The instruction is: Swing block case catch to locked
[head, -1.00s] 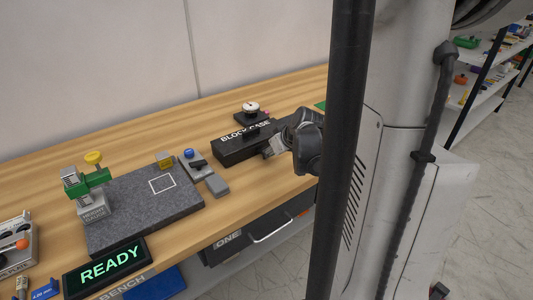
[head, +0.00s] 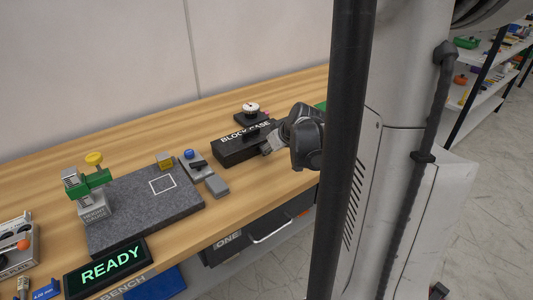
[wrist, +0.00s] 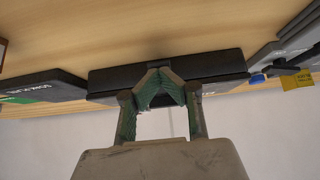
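The black block case (head: 234,153) lies on the wooden bench with its label facing up. In the wrist view its dark side (wrist: 108,82) spans the area beyond the fingers. My gripper (head: 267,150) is at the case's near right side, low over the bench. In the wrist view my gripper (wrist: 159,72) has its two green-padded fingers bent inward, with the tips together against or very close to the case. The catch cannot be made out clearly; the fingers cover that part of the case. I see nothing clearly held between the tips.
A round dial on a dark base (head: 251,109) stands behind the case. A grey device with a blue knob (head: 189,154) and a granite plate (head: 140,206) lie to the left. A green height gauge (head: 92,190) and a READY display (head: 105,268) are farther left.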

